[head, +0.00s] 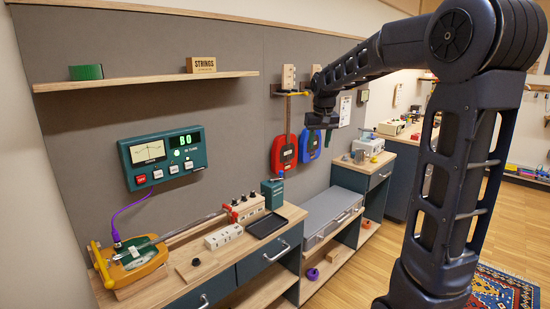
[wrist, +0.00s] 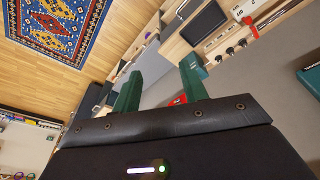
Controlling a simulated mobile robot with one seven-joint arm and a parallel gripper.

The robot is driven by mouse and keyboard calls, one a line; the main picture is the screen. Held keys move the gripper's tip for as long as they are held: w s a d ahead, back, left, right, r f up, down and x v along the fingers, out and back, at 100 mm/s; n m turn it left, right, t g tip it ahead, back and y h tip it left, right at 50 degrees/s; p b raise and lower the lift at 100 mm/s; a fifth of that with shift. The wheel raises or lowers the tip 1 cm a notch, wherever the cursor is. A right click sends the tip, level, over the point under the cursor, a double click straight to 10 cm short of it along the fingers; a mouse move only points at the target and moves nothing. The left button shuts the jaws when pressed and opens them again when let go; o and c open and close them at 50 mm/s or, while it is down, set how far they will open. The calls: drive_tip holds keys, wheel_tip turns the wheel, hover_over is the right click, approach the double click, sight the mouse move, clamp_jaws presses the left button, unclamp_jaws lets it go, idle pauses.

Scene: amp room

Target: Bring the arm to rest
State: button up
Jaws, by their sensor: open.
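My gripper (head: 322,120) is at the end of my dark arm, which reaches from the right across the upper middle of the head view. It hangs in the air in front of the grey wall panel, near the red (head: 284,152) and blue (head: 310,146) hanging instruments; I cannot tell the exact gap. In the wrist view its two green fingers (wrist: 161,88) stand apart with nothing between them. The workbench shows beyond them, tilted in the picture.
A green tuner (head: 162,158) is on the wall above the bench (head: 185,292). A yellow-green instrument (head: 130,262) lies on the bench. A shelf (head: 150,80) holds a STRINGS box (head: 201,65). A grey case (head: 328,217) sits lower right. Open wooden floor and a rug (wrist: 58,28) lie to the right.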

drive_tip(key=s+d+f, duration=0.2)
drive_tip(key=s+d, duration=0.2)
drive_tip(key=s, duration=0.5)
drive_tip(key=s+d+f+m+t, duration=0.1)
drive_tip(key=s+d, duration=0.3)
drive_tip(key=s, duration=0.6)
drive_tip(key=s+d+f+t, duration=0.1)
drive_tip(key=s+d+f, duration=0.2)
drive_tip(key=s, duration=0.7)
drive_tip(key=shift+s+d+f+m, duration=0.15)
drive_tip(key=shift+d+f+m, duration=0.2)
drive_tip(key=shift+d, duration=0.2)
